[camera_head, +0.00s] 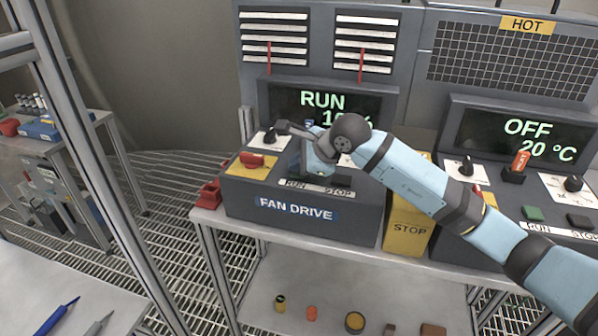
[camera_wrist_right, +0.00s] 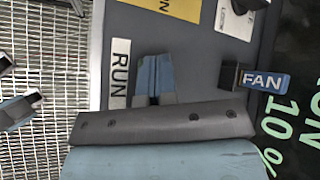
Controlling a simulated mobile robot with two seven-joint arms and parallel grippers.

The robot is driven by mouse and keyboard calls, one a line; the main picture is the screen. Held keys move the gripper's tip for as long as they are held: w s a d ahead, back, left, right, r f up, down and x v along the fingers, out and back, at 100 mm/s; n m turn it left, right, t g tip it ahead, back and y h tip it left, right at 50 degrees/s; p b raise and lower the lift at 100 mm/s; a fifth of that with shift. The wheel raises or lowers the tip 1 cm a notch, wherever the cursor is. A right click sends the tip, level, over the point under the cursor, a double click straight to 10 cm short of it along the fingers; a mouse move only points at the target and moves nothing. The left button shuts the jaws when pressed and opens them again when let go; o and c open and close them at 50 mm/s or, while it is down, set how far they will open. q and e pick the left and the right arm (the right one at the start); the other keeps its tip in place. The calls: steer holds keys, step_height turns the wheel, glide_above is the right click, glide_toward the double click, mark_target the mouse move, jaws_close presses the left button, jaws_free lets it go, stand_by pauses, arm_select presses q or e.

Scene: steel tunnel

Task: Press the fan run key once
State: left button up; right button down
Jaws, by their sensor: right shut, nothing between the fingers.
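The fan drive console (camera_head: 300,208) stands on the bench, its display (camera_head: 326,106) showing RUN and a number starting with 10. RUN and STOP labels line its front edge; the RUN label (camera_wrist_right: 120,73) also shows in the right wrist view. My right gripper (camera_head: 312,168) is over the console's key area, pointing down. In the wrist view its shut, empty fingers (camera_wrist_right: 154,78) are beside the RUN label. They hide the run key, so I cannot tell whether they touch it. Two separated finger-like pieces at the wrist view's left edge look like my left gripper (camera_wrist_right: 20,88), apart from the console.
A FAN tag (camera_wrist_right: 262,79) stands on the console near the fingers. A red switch on a yellow plate (camera_head: 252,162) is close to its left. A yellow STOP box (camera_head: 409,232) and a second console showing OFF (camera_head: 525,128) are to the right.

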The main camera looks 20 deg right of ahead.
mark_target(298, 174)
steer(key=shift+r, duration=0.85)
steer(key=shift+p, duration=0.3)
steer(key=shift+r+p, duration=0.9)
steer(key=shift+r, duration=1.6)
